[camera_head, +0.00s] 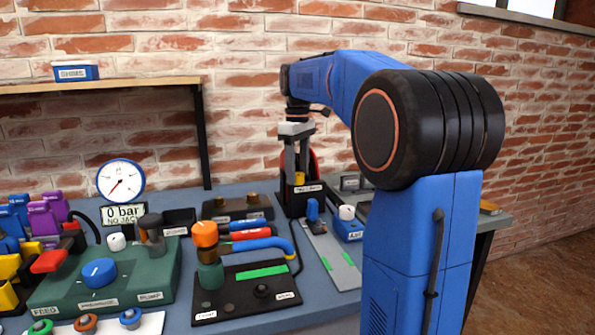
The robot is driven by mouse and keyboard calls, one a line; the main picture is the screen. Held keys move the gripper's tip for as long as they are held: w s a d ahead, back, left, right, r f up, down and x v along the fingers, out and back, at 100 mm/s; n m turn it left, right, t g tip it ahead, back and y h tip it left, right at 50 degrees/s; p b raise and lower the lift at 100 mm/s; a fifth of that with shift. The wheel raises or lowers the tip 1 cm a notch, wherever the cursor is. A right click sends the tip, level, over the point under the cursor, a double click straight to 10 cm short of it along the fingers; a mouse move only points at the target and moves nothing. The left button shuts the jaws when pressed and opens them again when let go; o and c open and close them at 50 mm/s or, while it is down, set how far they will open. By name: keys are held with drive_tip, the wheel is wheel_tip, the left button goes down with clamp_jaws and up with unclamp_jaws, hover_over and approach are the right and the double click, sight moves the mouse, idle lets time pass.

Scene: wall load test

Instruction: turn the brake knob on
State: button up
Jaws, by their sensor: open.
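My gripper (297,172) points down at the back of the bench, with its fingers apart. It is over a black block (291,205) with a small label too blurred to read. A small yellow part (299,179) shows between the fingertips; I cannot tell if they touch it. A red round part (313,163) is partly hidden behind the gripper. I cannot read a brake label on any knob. A blue knob (99,272) sits on the green box (152,277), whose labels include FEED and PUMP.
A round gauge (121,181) stands above a "0 bar" display (123,214). A brick wall rises behind the bench; a shelf (120,84) is at left.

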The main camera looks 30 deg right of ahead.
drive_tip(key=shift+c, duration=0.2)
drive_tip(key=c, duration=1)
drive_tip(key=shift+m, duration=0.3)
drive_tip(key=m, duration=0.4)
drive_tip(key=shift+m, duration=0.3)
drive_tip(key=m, duration=0.4)
drive_tip(key=shift+m, duration=0.4)
drive_tip(key=o, duration=1)
